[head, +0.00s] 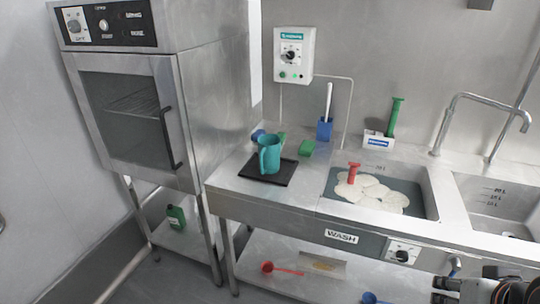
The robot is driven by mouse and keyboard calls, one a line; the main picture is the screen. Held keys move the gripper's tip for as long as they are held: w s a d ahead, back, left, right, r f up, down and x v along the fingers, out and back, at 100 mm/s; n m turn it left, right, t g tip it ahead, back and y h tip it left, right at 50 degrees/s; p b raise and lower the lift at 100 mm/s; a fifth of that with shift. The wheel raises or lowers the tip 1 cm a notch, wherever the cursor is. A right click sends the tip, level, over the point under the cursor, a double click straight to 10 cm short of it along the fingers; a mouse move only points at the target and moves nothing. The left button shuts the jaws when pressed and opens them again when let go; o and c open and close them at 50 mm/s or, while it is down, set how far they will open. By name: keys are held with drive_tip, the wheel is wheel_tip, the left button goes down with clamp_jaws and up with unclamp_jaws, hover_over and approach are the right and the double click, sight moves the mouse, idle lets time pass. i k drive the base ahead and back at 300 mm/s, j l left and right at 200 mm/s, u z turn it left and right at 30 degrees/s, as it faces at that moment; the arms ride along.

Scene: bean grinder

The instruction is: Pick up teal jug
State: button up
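The teal jug (269,155) stands upright on a black mat (283,174) at the left end of the steel counter. My gripper (448,289) shows only in part at the bottom right corner, dark and far from the jug. I cannot tell whether its fingers are open or shut.
A blue object (258,135) and a green block (307,147) sit close to the jug. A blue brush holder (324,129) stands behind. The sink (420,172) to the right holds foamy water and a red-handled tool (353,171). A steel oven (130,110) stands left.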

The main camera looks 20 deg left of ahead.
sight(268, 157)
drive_tip(key=u, duration=0.45)
drive_tip(key=l+u, duration=0.15)
drive_tip(key=u, duration=0.25)
drive_tip(key=i+l+u, duration=0.1)
drive_tip(key=u, duration=0.35)
drive_tip(key=l+u, duration=0.1)
drive_tip(key=u, duration=0.35)
